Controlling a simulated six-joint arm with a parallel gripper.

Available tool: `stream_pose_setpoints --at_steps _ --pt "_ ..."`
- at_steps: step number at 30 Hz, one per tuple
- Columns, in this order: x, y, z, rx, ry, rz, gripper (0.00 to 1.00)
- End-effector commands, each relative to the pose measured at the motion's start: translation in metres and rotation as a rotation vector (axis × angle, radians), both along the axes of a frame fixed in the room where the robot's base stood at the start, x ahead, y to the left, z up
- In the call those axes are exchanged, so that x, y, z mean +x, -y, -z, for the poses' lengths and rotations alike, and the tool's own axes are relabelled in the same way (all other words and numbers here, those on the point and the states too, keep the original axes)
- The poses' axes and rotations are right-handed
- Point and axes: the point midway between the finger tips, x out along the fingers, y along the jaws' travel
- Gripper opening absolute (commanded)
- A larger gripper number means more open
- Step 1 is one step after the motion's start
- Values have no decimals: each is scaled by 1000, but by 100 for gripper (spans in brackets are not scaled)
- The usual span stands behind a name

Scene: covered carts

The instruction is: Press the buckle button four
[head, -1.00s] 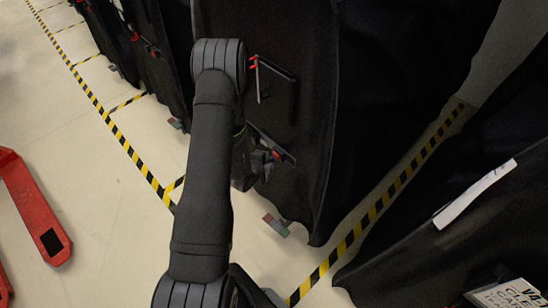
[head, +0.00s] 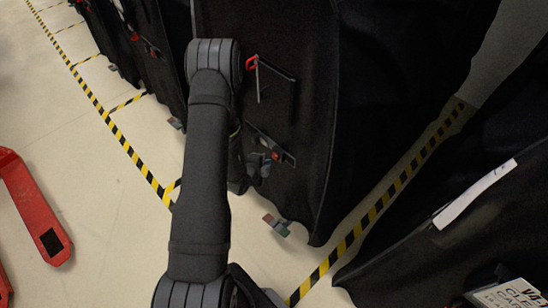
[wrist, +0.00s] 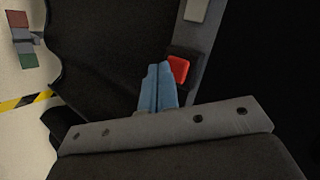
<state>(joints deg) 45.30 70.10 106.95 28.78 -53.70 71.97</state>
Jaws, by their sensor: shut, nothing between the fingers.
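A dark buckle strip (head: 286,155) with a small red button (head: 275,156) sits on the black cover of the cart in front of me. In the wrist view the red button (wrist: 178,68) is large and sits on a grey buckle strip (wrist: 197,62). My gripper (wrist: 160,67) is shut and empty, its bluish fingertips just left of the button. I cannot tell whether they touch it. In the head view my gripper (head: 264,160) is low at the cart cover, left of the button, partly behind my arm. No number shows on the buckle.
A red hook with a thin strap (head: 252,63) is higher on the black cover (head: 310,100). A small red and green piece (head: 276,225) is near the floor below. Another covered cart (head: 440,250) stands right. A red pallet jack (head: 35,215) is left on open floor.

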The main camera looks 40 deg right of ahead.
Motion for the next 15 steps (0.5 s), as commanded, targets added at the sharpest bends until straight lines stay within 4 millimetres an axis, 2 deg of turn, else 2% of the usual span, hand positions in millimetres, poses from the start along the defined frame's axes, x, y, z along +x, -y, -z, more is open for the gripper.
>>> stream_pose_setpoints --at_steps 8,15 --pt "0 -1 0 0 0 0 0" --pt "1 -22 1 2 -2 -3 0"
